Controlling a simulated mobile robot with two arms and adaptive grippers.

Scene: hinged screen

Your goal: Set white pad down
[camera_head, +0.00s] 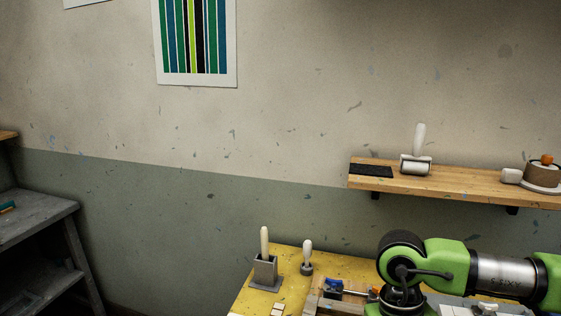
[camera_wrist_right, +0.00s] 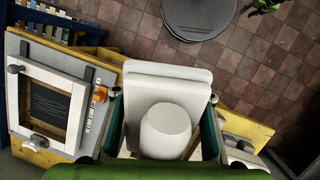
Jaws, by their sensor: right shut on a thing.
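The white pad (camera_wrist_right: 140,82) is a pale squarish slab with a thick round white knob (camera_wrist_right: 166,132) in the right wrist view. My right gripper (camera_wrist_right: 163,105) has one dark green finger on each side of it and is shut on it. Whether the pad touches anything below is hidden. At the left of that view a hinged screen (camera_wrist_right: 45,108), a pale frame around a dark panel, lies on a white board over the yellow table (camera_wrist_right: 22,42). In the head view only my right arm shows at the lower right; its gripper is out of frame. My left gripper is in no view.
In the head view, a grey holder with a white-handled tool (camera_head: 265,271) and a small knobbed tool (camera_head: 307,259) stand on the yellow table. A wall shelf (camera_head: 460,188) carries a roller (camera_head: 416,160), a black pad and a tape roll. A grey bench stands at left.

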